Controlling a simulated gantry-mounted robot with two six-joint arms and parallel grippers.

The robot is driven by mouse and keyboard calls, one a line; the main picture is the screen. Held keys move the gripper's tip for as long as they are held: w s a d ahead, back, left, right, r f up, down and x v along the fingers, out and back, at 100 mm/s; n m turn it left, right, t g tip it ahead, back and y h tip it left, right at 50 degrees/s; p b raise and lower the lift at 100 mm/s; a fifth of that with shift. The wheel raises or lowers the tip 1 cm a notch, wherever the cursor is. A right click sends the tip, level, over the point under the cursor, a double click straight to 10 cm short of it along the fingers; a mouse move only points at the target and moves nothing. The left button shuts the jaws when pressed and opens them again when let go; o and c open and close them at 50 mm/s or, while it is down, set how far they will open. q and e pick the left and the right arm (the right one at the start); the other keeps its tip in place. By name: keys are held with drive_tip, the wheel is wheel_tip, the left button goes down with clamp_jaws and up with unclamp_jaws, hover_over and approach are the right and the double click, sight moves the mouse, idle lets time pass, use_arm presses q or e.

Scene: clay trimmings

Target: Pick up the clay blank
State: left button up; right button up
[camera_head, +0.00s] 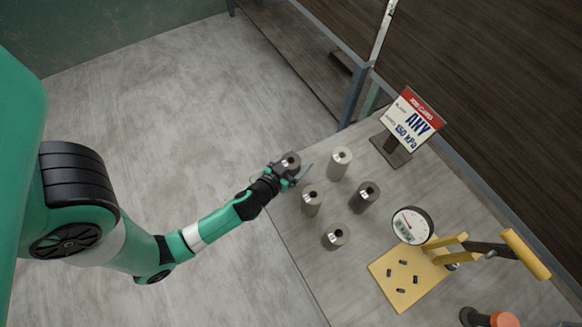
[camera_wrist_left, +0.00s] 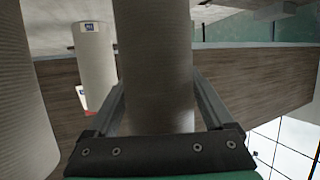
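One dark grey-brown blank (camera_head: 291,160) is at the table's left edge. Others are a pale one (camera_head: 340,161), a brown one (camera_head: 312,201), a dark one (camera_head: 366,196) and a grey-brown one (camera_head: 336,236). My left gripper (camera_head: 293,170) is at the edge blank, its fingers open on either side. In the left wrist view a cylinder (camera_wrist_left: 155,70) fills the space between the fingers; whether they touch it is hard to tell. My right gripper is out of view.
A sign (camera_head: 412,120) reading "ANY" and "150 kPa" stands at the back. A yellow lever device (camera_head: 408,280) with a round gauge (camera_head: 411,225) is at the right. An orange-topped object (camera_head: 503,320) is at the bottom edge. Neighbouring blanks stand close to the gripper.

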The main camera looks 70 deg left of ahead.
use_arm(q)
clamp_jaws()
drive_tip(key=shift+r, duration=0.1)
wheel_tip(320, 180, up, 9)
drive_tip(key=p, duration=0.4)
drive_tip(key=shift+r+p, duration=0.15)
drive_tip(key=shift+p, duration=0.2)
drive_tip(key=shift+r, duration=0.4)
